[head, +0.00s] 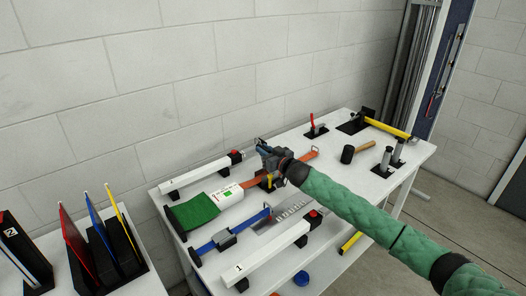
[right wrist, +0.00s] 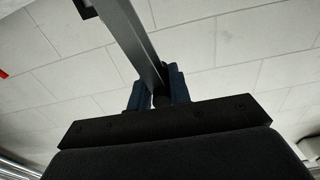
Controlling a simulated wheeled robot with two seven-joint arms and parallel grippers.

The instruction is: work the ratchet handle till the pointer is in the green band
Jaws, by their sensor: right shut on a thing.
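My right gripper (head: 263,147), at the end of the green-sleeved arm, is above the middle of the white table. In the right wrist view its blue fingers (right wrist: 160,92) are shut on a grey bar (right wrist: 130,38), which looks like the ratchet handle. The bar runs up and left from the fingers. An orange bar (head: 309,155) lies below and beside the gripper. A white box (head: 228,198) with small red and green marks, perhaps the gauge, stands left of it. Its pointer is too small to read. My left gripper is out of view.
A green pad (head: 193,212), a blue bar clamp (head: 222,239) and white numbered beams (head: 268,250) crowd the table's near left. A mallet (head: 349,153) and a yellow-handled tool (head: 388,128) lie at the right. A rack with coloured panels (head: 97,240) stands at the left.

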